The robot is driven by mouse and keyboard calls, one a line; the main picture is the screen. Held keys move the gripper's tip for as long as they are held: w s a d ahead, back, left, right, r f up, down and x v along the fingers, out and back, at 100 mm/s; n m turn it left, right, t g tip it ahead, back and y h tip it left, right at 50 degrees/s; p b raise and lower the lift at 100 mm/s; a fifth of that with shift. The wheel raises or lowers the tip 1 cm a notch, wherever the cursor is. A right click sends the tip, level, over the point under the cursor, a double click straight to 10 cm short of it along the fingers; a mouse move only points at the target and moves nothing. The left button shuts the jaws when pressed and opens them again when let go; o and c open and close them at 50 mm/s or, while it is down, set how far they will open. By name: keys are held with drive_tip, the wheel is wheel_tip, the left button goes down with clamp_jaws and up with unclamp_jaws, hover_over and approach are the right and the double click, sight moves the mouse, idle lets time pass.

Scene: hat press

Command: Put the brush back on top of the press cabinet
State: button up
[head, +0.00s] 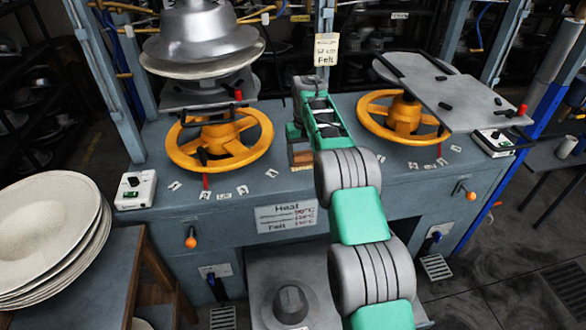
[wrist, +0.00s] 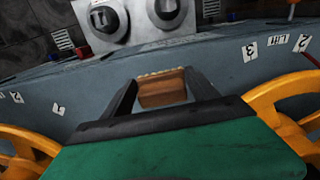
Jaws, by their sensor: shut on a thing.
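My gripper (head: 299,146) is over the middle of the blue-grey press cabinet (head: 275,186), between the two yellow handwheels. In the wrist view my gripper (wrist: 163,92) is shut on the brush (wrist: 163,90), a brown wooden block with a pale edge between the two dark fingers. The brush (head: 302,158) shows only partly in the head view, beside the green wrist. The cabinet top (wrist: 225,62) lies beneath it in the wrist view. I cannot tell whether the brush touches the top.
Yellow handwheels stand left (head: 225,150) and right (head: 372,110) on the cabinet. A metal hat form (head: 203,38) rises at left and a flat grey plate (head: 450,95) spreads at right. Stacked pale hat bodies (head: 45,230) are at lower left. Some bare top lies between the wheels.

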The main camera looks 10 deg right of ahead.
drive_tip(key=a+f, duration=0.1)
drive_tip(key=f, duration=0.1)
drive_tip(key=w+a+f+p, duration=0.1)
drive_tip(key=f, duration=0.1)
drive_tip(key=a+f, duration=0.1)
drive_tip(key=f, duration=0.2)
drive_tip(key=shift+w+a+p, duration=0.1)
drive_tip(key=shift+w+p, duration=0.2)
drive_tip(key=shift+w, duration=0.05)
drive_tip(key=shift+f+b, duration=0.35)
drive_tip(key=shift+f, duration=0.1)
drive_tip(key=o, duration=1.3)
